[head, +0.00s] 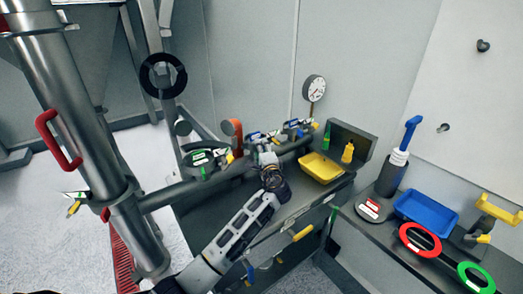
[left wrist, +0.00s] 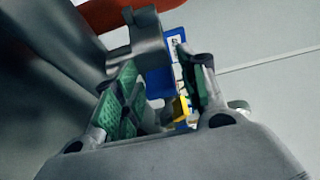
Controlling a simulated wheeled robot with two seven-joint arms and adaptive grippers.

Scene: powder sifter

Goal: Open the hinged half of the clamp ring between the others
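Several clamp rings sit along the grey horizontal pipe. One with a green label (head: 203,158) is at the left, and one with a blue label (head: 296,128) is at the right. The middle clamp (head: 256,136) also has a blue label and is partly hidden by my left gripper (head: 265,155). In the left wrist view, the left gripper's green-padded fingers (left wrist: 162,88) are apart. A grey curved clamp part (left wrist: 148,42), a blue label (left wrist: 160,80) and a yellow tab (left wrist: 181,107) show between or just beyond them. Contact is unclear. My right gripper is not seen.
An orange-red handle (head: 233,132) stands left of the middle clamp. A yellow tray (head: 321,168) lies right of the gripper. A gauge (head: 314,88) is behind. A bench at right holds a blue tray (head: 426,208), a red ring (head: 420,240) and a green ring (head: 476,277).

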